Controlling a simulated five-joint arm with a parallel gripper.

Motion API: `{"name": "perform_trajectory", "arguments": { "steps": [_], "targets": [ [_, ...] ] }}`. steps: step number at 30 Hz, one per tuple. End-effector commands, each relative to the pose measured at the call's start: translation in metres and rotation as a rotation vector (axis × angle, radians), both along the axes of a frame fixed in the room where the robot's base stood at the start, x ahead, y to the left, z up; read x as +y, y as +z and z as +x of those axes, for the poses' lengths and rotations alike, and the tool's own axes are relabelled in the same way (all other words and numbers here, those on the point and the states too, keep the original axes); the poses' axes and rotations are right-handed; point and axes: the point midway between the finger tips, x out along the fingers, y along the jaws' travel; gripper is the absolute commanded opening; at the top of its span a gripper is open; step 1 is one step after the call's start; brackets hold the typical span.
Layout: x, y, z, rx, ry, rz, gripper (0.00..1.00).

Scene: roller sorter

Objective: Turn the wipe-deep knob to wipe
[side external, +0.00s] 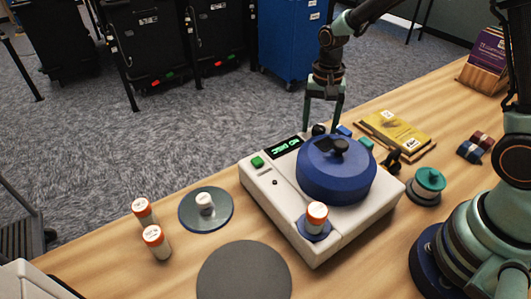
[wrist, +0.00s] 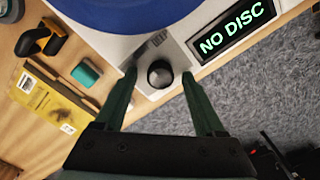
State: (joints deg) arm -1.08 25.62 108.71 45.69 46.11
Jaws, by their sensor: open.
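The wipe-deep knob (wrist: 160,74) is a small black round knob on a grey plate at the corner of the white machine (side external: 290,215). The word DEEP is printed beside it; no WIPE label is readable. It also shows in the side external view (side external: 319,129). My gripper (side external: 321,123) points down over this corner, open and empty. In the wrist view its two green fingers (wrist: 159,78) reach to either side of the knob, with a gap on each side. Whether the fingertips are level with the knob is hard to tell.
A display (wrist: 233,34) reading NO DISC sits beside the knob. A blue round lid (side external: 335,175) with a black handle tops the machine. A teal block (wrist: 86,73) and a yellow packet (side external: 396,130) lie close by. Pill bottles (side external: 157,243) stand at the left.

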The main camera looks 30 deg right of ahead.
Motion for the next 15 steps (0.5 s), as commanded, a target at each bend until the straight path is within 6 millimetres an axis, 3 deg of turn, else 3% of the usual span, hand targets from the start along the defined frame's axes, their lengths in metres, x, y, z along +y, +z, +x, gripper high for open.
{"name": "perform_trajectory", "arguments": {
  "steps": [5,6,11,12,15],
  "targets": [
    [0.0,-0.0002,0.0,0.0,0.0,0.0,0.72],
    [0.0,-0.0001,0.0,0.0,0.0,0.0,0.68],
    [0.0,0.0001,0.0,0.0,0.0,0.0,0.07],
    [-0.0001,0.0001,-0.0001,0.0,0.0,0.0,0.0],
    [-0.0001,0.0002,-0.0001,0.0,0.001,0.0,0.0]
  ]
}}
